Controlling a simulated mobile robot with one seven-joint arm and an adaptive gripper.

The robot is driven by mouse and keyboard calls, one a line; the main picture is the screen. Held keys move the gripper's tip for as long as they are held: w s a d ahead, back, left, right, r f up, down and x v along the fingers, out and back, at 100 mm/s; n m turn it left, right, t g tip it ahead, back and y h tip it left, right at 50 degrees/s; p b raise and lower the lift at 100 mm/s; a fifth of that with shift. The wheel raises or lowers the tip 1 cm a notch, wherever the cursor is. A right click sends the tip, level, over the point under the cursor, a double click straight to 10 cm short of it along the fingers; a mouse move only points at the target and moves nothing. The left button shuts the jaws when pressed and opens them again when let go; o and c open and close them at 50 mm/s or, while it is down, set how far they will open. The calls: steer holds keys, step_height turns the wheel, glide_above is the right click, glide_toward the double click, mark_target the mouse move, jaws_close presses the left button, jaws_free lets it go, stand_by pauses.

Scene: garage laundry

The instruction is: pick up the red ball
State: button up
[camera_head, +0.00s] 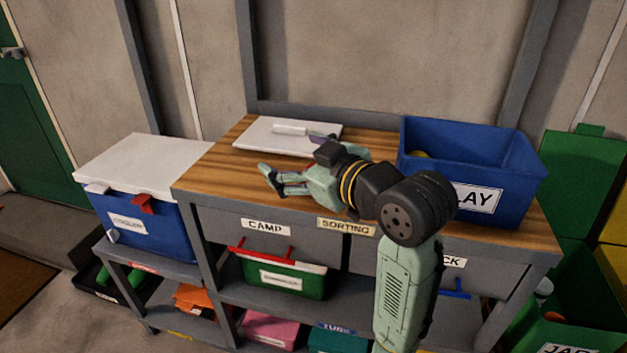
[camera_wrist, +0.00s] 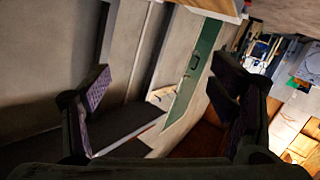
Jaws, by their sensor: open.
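I cannot make out a red ball in either view. My gripper (camera_head: 290,163) is open above the wooden worktop (camera_head: 222,166), in front of the white board, with its fingers toward the left. In the wrist view its two fingers stand wide apart with nothing between them (camera_wrist: 165,100). A blue bin (camera_head: 477,158) with a label reading "LAY", its start hidden by my arm, stands on the right of the worktop. A bit of something yellow (camera_head: 420,154) shows inside it; most of its inside is hidden.
A white board (camera_head: 262,136) lies at the back of the worktop. A blue cooler (camera_head: 152,229) with a white lid stands left. A green box (camera_head: 285,278) sits on the shelf below. A green bin (camera_head: 575,318) stands at lower right. The worktop's left end is clear.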

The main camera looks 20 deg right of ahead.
steer(key=s+d+f+m+g+h, duration=0.1)
steer(key=s+d+f+g+h, duration=0.15)
steer(key=s+d, duration=0.4)
steer(key=shift+t, duration=0.35)
steer(key=x, duration=0.4)
steer(key=d+x, duration=0.1)
steer(key=x, duration=0.1)
steer(key=shift+f+p, duration=0.35)
steer(key=shift+f, duration=0.05)
steer(key=shift+y, duration=0.25)
steer(key=x, duration=0.1)
steer(key=p+x, duration=0.1)
steer(key=x, duration=0.3)
steer(key=shift+w+d+f+p, duration=0.2)
steer(key=shift+f+p, duration=0.1)
steer(key=shift+c, duration=0.3)
steer(key=c, duration=1.2)
